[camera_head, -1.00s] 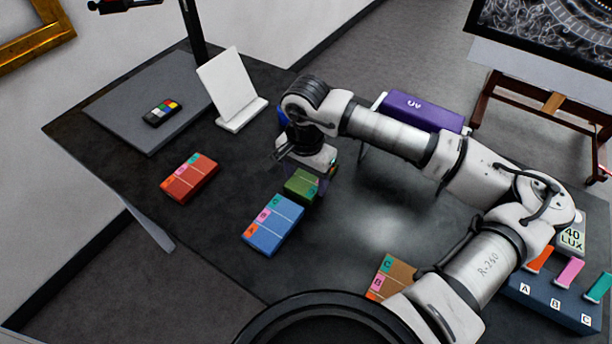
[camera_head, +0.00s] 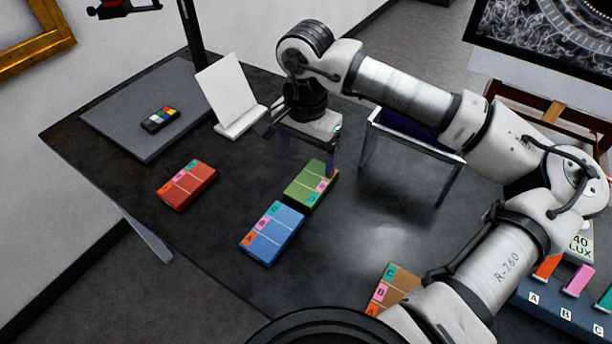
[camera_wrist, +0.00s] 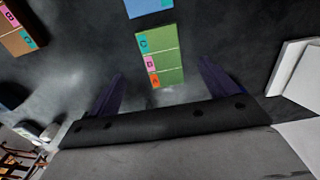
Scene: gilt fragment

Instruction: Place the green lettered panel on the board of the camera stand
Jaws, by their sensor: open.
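The green lettered panel (camera_head: 309,185) lies flat on the dark table, at the far end of the blue lettered panel (camera_head: 271,234). My gripper (camera_head: 308,160) is open and empty above the green panel. In the wrist view the green panel (camera_wrist: 162,55) lies beyond and between my two spread purple fingers (camera_wrist: 160,70), with its coloured letter strip on the left side. The camera stand has a flat grey board (camera_head: 125,122), a dark column (camera_head: 192,30) and a red-and-black camera (camera_head: 125,8). A small colour checker (camera_head: 160,118) lies on the board.
A red lettered panel (camera_head: 187,184) lies left of the blue one, and a brown one (camera_head: 393,287) is near the front. A white tilted plate (camera_head: 228,92) stands beside the board. A metal-legged frame (camera_head: 420,146) is at right. Bare table separates the red panel and board.

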